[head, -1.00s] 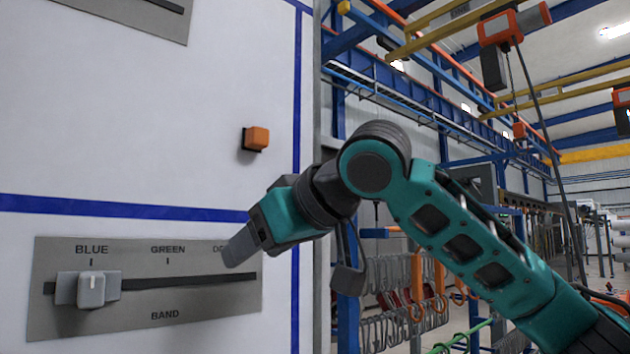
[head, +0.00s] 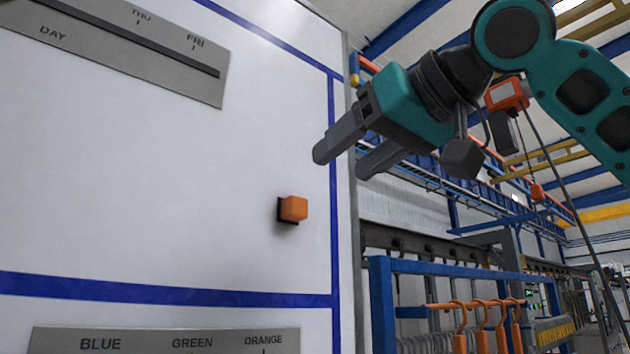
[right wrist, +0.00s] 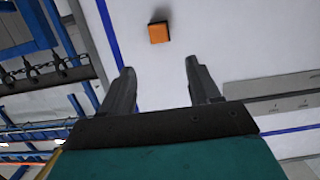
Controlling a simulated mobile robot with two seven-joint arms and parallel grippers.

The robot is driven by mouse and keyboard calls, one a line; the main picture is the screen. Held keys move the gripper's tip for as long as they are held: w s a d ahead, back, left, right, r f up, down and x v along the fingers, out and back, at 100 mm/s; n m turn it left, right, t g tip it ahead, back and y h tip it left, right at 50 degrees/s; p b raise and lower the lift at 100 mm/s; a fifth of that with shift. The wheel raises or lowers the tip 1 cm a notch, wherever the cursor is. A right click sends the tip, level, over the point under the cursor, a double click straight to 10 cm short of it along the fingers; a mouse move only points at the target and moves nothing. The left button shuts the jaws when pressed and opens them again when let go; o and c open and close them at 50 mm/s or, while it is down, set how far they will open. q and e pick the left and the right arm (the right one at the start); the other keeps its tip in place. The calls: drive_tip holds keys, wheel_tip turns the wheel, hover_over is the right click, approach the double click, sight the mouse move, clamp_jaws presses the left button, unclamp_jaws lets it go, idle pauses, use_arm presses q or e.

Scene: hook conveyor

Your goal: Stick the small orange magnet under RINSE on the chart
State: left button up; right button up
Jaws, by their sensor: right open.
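The small orange magnet (head: 293,208) is stuck on the white chart (head: 140,180), left of its right blue border line. It also shows in the right wrist view (right wrist: 159,32), beyond the fingertips and apart from them. My right gripper (head: 342,164) is open and empty, above and to the right of the magnet in the head view, near the chart's right edge. In the right wrist view its two fingers (right wrist: 160,75) stand apart with nothing between them. The word RINSE does not show in these frames. My left gripper is out of view.
A grey slider plate with DAY, THU and FRI (head: 130,40) is at the chart's upper left. Another plate with BLUE, GREEN and ORANGE (head: 165,342) is at the bottom. Right of the chart stands a blue rack (head: 460,268) with orange hooks (head: 482,335).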

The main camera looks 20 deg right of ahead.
sight(297, 198)
drive_tip(key=p+x, duration=0.1)
drive_tip(key=x, duration=0.8)
drive_tip(key=shift+w+a, duration=0.1)
drive_tip(key=shift+w, duration=0.15)
drive_tip(key=c, duration=1)
drive_tip(key=shift+c, duration=0.2)
drive_tip(key=shift+s+f, duration=0.1)
drive_tip(key=shift+s, duration=0.05)
drive_tip(key=shift+f+b+v, duration=0.2)
drive_tip(key=shift+b+v, duration=0.25)
drive_tip(key=shift+v, duration=0.6)
drive_tip(key=shift+f+b+v, duration=0.2)
drive_tip(key=shift+b+v, duration=0.1)
drive_tip(key=shift+v, duration=0.85)
drive_tip(key=shift+f+b+v, duration=0.25)
drive_tip(key=shift+v, duration=0.9)
drive_tip(key=shift+s, duration=0.1)
